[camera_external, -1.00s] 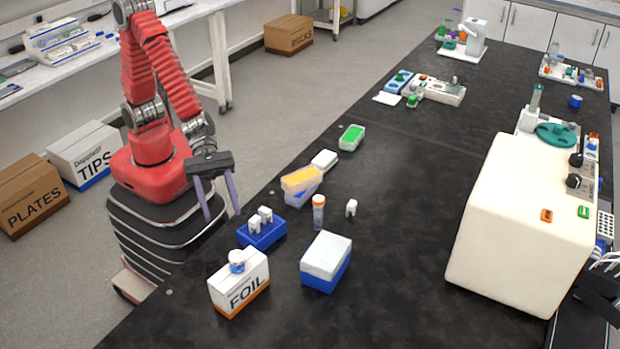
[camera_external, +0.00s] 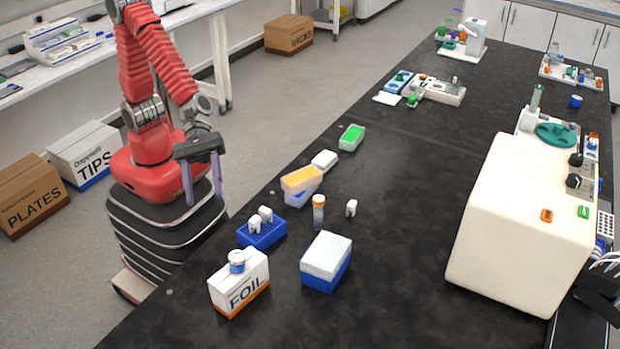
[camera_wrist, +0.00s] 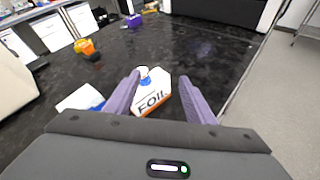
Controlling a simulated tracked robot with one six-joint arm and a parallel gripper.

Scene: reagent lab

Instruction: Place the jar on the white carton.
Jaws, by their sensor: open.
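The jar (camera_external: 237,262), small and white with a blue band, stands upright on top of the white carton (camera_external: 226,294) marked FOIL, near its back left end. The carton stands on the black bench with an orange stripe along its bottom. In the wrist view the jar (camera_wrist: 144,72) and the carton (camera_wrist: 153,99) show ahead, seen between my fingers. My gripper (camera_external: 203,196) is open and empty, back from the bench edge and clear of the jar. Its two purple fingers (camera_wrist: 160,82) are spread in the wrist view.
A blue box with a white lid (camera_external: 326,268) stands right of the carton. A blue rack (camera_external: 261,236) with white pieces is behind it, and an orange-capped tube (camera_external: 318,212) stands nearby. A large cream machine (camera_external: 520,225) fills the right side.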

